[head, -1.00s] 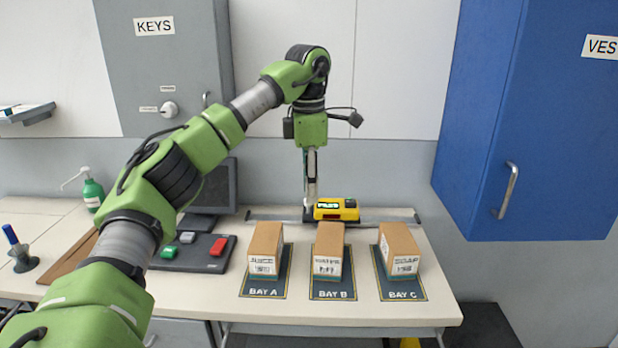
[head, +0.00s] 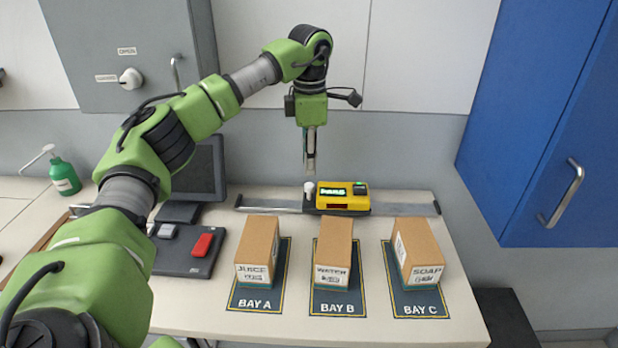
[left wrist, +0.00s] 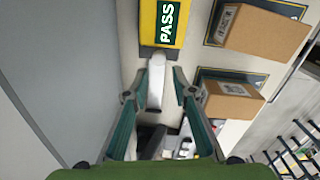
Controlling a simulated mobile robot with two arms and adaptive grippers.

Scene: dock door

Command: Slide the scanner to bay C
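The yellow scanner (head: 343,197) sits on a grey rail (head: 408,209) along the back of the bench, behind bay B. A short white knob (head: 309,188) stands at its left end. The scanner's PASS display also shows in the left wrist view (left wrist: 164,22). My left gripper (head: 310,170) points down just above the knob. In the left wrist view its fingers (left wrist: 158,82) are apart, with the white knob in line between them and gaps on both sides. The bay C mat (head: 415,301) lies front right of the scanner. My right gripper is not in view.
Boxes marked JUICE (head: 257,250), WATER (head: 333,252) and SOAP (head: 417,250) stand on the bay mats in front of the rail. A monitor (head: 200,168) stands left of it. A blue cabinet (head: 535,130) hangs at right. The rail right of the scanner is clear.

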